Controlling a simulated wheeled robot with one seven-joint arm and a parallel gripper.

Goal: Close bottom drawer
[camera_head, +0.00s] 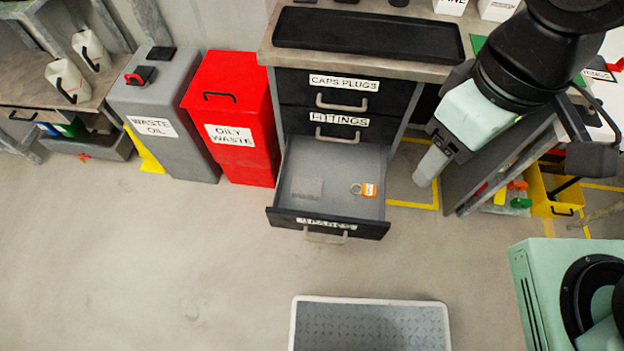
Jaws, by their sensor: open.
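The bottom drawer (325,222) of the dark cabinet is pulled far out. Its label is hard to read, and a pale bar handle (325,237) is on its front. Inside lie a grey rectangular item (307,187) and an orange tag with a ring (368,190). My arm (520,60) reaches in from the upper right. Its end is to the right of the cabinet, apart from the drawer and its handle. I see nothing held.
A red bin (235,120) and a grey bin (165,115) stand left. A grey tray-like platform (370,325) is in front. Open floor lies between it and the drawer. Mint machinery (540,290) is lower right.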

